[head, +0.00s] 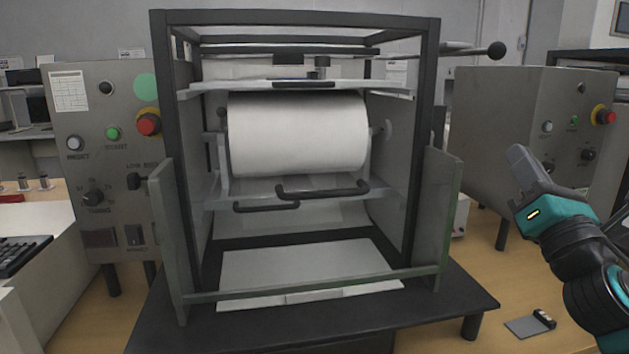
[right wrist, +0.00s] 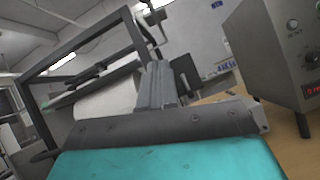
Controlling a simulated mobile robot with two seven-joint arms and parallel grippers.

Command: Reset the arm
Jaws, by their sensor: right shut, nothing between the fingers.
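My right gripper (head: 518,154) is at the right of the head view, raised to the right of the test machine and apart from it. Its fingers are together and empty, pointing up and left. They also show shut in the right wrist view (right wrist: 157,72). A metal rod with a black ball knob (head: 497,50) sticks out to the right from the machine's upper right side, roughly level. The machine (head: 433,120) has a black frame around a white roll (head: 298,132). A black curved handle (head: 322,190) is below the roll. My left gripper is not in view.
A grey control box (head: 485,110) with a red button (head: 603,115) stands behind my right gripper. Another control panel (head: 115,190) is at the left. A small flat plate (head: 525,326) lies on the wooden table (head: 490,285). The air between machine and gripper is clear.

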